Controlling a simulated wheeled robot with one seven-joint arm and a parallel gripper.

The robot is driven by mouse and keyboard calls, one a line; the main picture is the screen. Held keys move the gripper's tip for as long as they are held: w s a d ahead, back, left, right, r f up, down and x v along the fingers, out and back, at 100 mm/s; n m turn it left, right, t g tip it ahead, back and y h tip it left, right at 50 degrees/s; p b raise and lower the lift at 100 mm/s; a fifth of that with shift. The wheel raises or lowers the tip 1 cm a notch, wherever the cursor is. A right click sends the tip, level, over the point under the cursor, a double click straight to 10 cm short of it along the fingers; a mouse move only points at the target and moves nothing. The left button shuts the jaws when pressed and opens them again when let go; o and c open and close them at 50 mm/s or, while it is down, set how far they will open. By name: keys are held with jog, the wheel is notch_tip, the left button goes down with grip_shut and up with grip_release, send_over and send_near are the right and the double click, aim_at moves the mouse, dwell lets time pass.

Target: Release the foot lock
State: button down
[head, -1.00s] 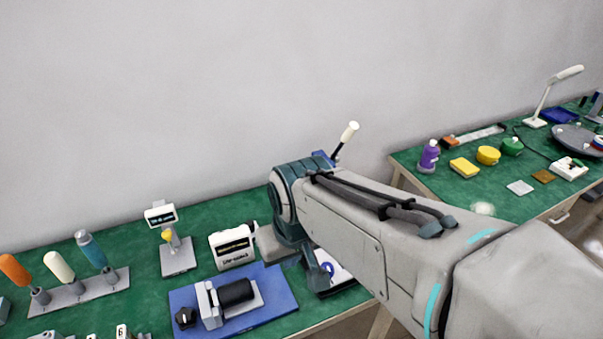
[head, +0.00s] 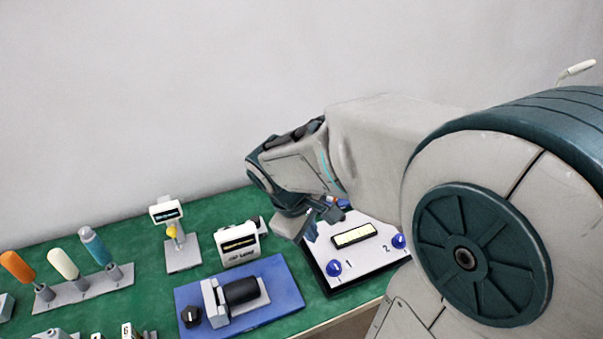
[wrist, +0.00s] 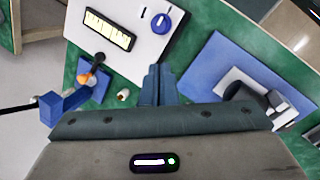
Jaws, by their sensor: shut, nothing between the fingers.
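My gripper (wrist: 158,82) is shut and empty, its fingertips together in the wrist view. In the head view my gripper (head: 328,214) is small and partly hidden, over the back edge of the white panel. No part is clearly recognisable as the foot lock. Near the gripper in the wrist view, a blue block (wrist: 62,106) carries a black rod. Beside it a small blue plate (wrist: 98,90) bears an orange piece (wrist: 85,78) with a dark knob. A short cream-capped peg (wrist: 123,95) stands between this plate and the fingers, apart from them.
A white panel (head: 375,245) with a display and blue knobs lies in front of the gripper. Left of it are a blue board (head: 285,290) with a black roller, a white display box (head: 238,243) and a stand (head: 183,255). Several coloured-handled pumps (head: 75,285) stand far left.

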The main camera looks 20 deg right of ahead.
jog(key=w+f+n+t+h, duration=0.1)
jog(key=w+f+n+h, duration=0.1)
jog(key=w+n+h, duration=0.2)
jog(key=w+f+n+t+h, duration=0.1)
jog(key=w+f+n+h, duration=0.2)
jog(key=w+n, duration=0.7)
jog(key=shift+w+a+f+t+h, duration=0.15)
jog(key=shift+a+f+t+h, duration=0.15)
jog(key=shift+t+h, duration=0.1)
send_near(335, 198)
notch_tip(335, 198, down, 3)
jog(key=shift+w+d+p, duration=0.15)
jog(key=shift+w+d, duration=0.2)
jog(key=shift+d, duration=0.45)
jog(key=shift+w+d+p, duration=0.2)
jog(key=shift+w+d, duration=0.1)
jog(key=shift+d, duration=0.5)
jog(key=shift+w+d+p, duration=0.15)
jog(key=shift+w+d, duration=0.2)
jog(key=shift+d, duration=0.45)
